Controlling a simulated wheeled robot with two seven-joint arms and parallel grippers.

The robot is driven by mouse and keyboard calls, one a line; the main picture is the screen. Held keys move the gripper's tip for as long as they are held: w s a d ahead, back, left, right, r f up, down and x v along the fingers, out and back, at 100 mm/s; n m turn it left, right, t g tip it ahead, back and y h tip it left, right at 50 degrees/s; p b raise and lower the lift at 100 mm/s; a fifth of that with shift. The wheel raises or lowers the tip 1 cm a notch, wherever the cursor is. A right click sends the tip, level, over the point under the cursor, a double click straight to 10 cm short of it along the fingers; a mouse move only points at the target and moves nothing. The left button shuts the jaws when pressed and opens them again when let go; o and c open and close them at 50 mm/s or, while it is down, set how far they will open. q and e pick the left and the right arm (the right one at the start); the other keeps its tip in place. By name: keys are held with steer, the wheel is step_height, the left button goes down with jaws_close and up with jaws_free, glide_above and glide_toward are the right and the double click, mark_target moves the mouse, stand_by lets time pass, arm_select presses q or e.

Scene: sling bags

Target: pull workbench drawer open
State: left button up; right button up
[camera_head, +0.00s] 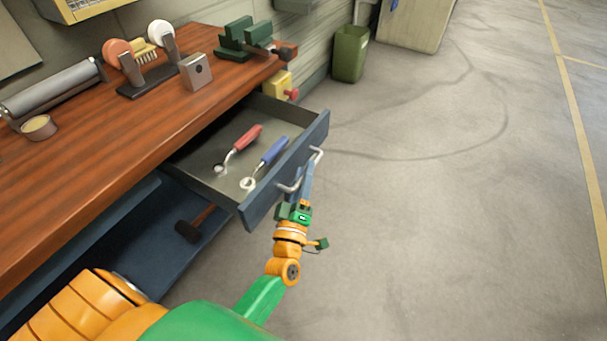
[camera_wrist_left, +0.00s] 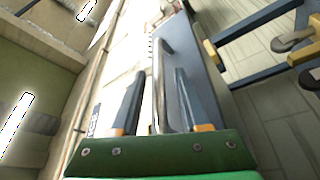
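The workbench drawer (camera_head: 283,172) stands pulled out from under the wooden top, with a blue-grey front and a silver bar handle (camera_head: 291,187). In it lie a red-handled tool (camera_head: 247,138) and a blue-handled tool (camera_head: 273,151). My left gripper (camera_head: 307,170) is in front of the drawer, at the handle. In the left wrist view, the two fingers of my left gripper (camera_wrist_left: 160,74) stand apart, one on each side of the long handle bar (camera_wrist_left: 164,95), with a gap visible between finger and bar. My right gripper is not in view.
The workbench top (camera_head: 100,155) carries a metal roller (camera_head: 50,92), a tape tin (camera_head: 39,127), a grey block (camera_head: 196,71) and a green vise (camera_head: 245,38). A hammer (camera_head: 195,224) lies on the lower shelf. A green bin (camera_head: 350,53) stands behind. The floor at right is clear.

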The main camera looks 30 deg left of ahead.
arm_select(q)
steer(key=v, duration=0.7)
steer(key=shift+b, duration=0.3)
steer(key=shift+s, duration=0.1)
